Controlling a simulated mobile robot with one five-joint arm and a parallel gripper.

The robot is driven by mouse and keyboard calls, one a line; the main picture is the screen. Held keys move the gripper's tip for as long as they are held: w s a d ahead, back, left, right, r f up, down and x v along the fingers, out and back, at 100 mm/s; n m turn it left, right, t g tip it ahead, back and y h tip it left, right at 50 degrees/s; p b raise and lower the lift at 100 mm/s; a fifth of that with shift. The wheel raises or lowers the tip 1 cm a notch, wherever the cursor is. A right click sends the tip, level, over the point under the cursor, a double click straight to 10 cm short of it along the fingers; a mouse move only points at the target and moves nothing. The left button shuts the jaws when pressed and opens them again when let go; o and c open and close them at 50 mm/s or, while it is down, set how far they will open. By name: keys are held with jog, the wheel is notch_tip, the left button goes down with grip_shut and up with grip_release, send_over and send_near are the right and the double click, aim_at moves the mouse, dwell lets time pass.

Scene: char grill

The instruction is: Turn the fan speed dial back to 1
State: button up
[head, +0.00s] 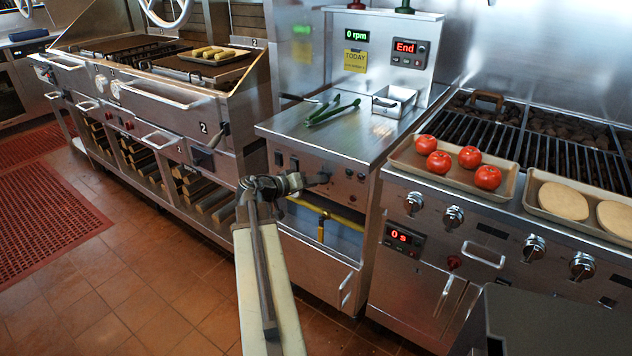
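My gripper (318,180) is at the front control panel (287,148) of the middle steel counter, its tip close against or touching the panel. It is small and dark here, and I cannot tell whether its fingers are apart or closed on something. I cannot make out the fan speed dial or its setting; my gripper covers part of the panel. Small round controls (355,174) show just right of the gripper. A green display (357,36) on the upright panel behind the counter reads 0 rpm.
Green tongs (333,112) and a small steel pan (394,101) lie on the counter. A red "End" display (405,47) is above. A tomato tray (409,160) sits on the right grill, above several knobs (453,216). Open tiled floor (130,275) lies front left.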

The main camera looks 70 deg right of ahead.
grip_shut()
jog(key=shift+f+b, duration=0.1)
jog(key=shift+b, duration=0.2)
jog(key=shift+f+n+g+h+b, duration=0.1)
jog(key=shift+n+g+h+b, duration=0.15)
jog(key=shift+n+g+b, duration=0.65)
jog(key=shift+f+n+g+h+b, duration=0.1)
jog(key=shift+n+g+h+b, duration=0.2)
jog(key=shift+n+b, duration=1.25)
jog(key=shift+f+n+g+h+b, duration=0.1)
jog(key=shift+n+g+h+b, duration=0.15)
jog(key=shift+n+g+b, duration=0.65)
jog(key=shift+n+t, duration=0.3)
jog(key=shift+n, duration=0.35)
